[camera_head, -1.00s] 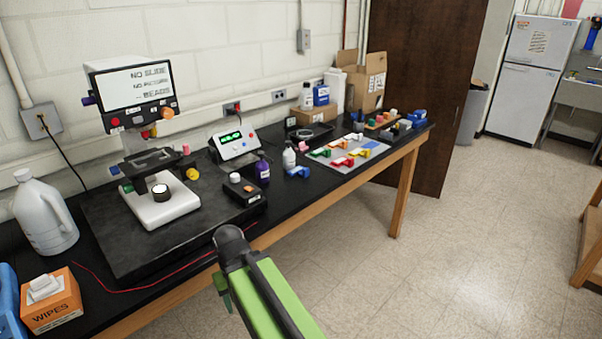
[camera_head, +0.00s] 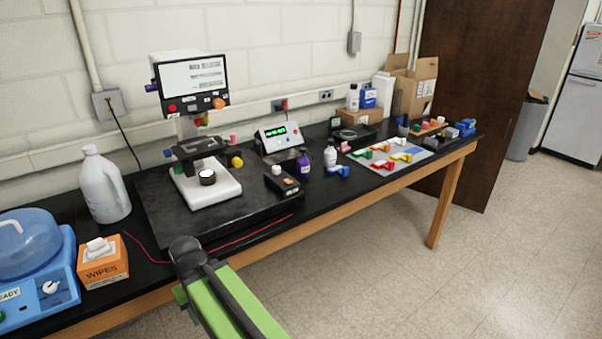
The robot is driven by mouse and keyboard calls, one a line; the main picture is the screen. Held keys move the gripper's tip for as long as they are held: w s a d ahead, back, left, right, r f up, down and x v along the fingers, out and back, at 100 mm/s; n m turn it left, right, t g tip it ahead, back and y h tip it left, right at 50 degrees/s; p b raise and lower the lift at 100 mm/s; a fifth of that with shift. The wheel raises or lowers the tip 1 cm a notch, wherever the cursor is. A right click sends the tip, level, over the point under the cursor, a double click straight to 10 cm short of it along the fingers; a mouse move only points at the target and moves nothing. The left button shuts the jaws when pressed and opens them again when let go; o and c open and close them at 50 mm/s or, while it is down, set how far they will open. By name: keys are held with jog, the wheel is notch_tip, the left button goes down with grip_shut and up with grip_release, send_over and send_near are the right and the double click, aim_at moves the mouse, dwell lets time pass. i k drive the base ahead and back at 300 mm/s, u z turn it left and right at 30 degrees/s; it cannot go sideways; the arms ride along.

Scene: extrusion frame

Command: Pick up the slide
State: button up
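I cannot make out for certain which thing is the slide. Several small flat pieces with coloured ends, among them a green one (camera_head: 364,153), a red one (camera_head: 383,164) and a yellow one (camera_head: 402,157), lie on a grey mat (camera_head: 417,146) on the right half of the bench. A microscope (camera_head: 205,172) with a screen stands on a dark slab at the left; whether anything lies on its stage is too small to tell. My green and black arm reaches up from the bottom, in front of the bench edge. My gripper does not show.
The black bench (camera_head: 334,190) runs along the wall. A wipes box (camera_head: 103,270), a white jug (camera_head: 104,188) and a blue machine (camera_head: 40,285) stand at the left. A white bottle (camera_head: 330,154) and a blue piece (camera_head: 338,171) stand left of the mat.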

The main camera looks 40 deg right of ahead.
aim_at(344, 171)
jog(key=u, duration=5.4)
jog(key=i, duration=0.1)
jog(key=z, duration=2.85)
jog(key=k, duration=1.85)
jog(key=z, duration=1.55)
jog(key=i, duration=1)
jog(key=z, duration=0.05)
